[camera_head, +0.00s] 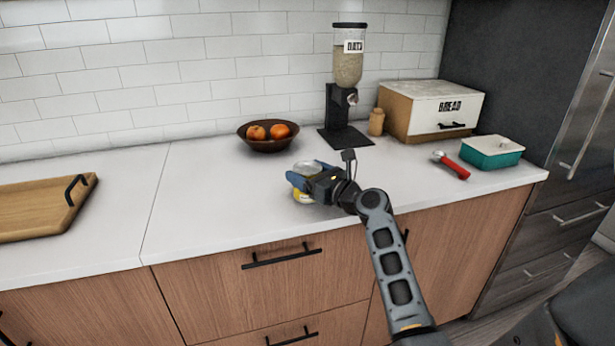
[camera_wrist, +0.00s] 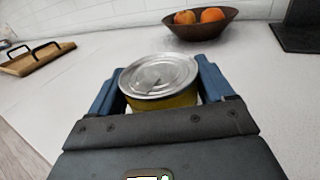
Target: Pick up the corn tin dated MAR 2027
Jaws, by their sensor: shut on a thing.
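A tin (camera_wrist: 160,76) with a silver pull-tab lid and a yellow side stands upright between the fingers of my gripper (camera_wrist: 158,90) in the wrist view. The blue fingers lie along its left and right sides, shut on it. In the head view the tin (camera_head: 303,194) shows partly behind my gripper (camera_head: 308,180), at the front part of the white counter. I cannot tell whether its base touches the counter. No date or label print is readable on it.
A bowl of oranges (camera_head: 248,139), an oat dispenser (camera_head: 334,137), a small wooden jar (camera_head: 376,122) and a bread box (camera_head: 434,128) stand along the back. A red-handled tool (camera_head: 457,170) and a teal container (camera_head: 491,158) lie right. A wooden tray (camera_head: 30,208) is left. The counter between is clear.

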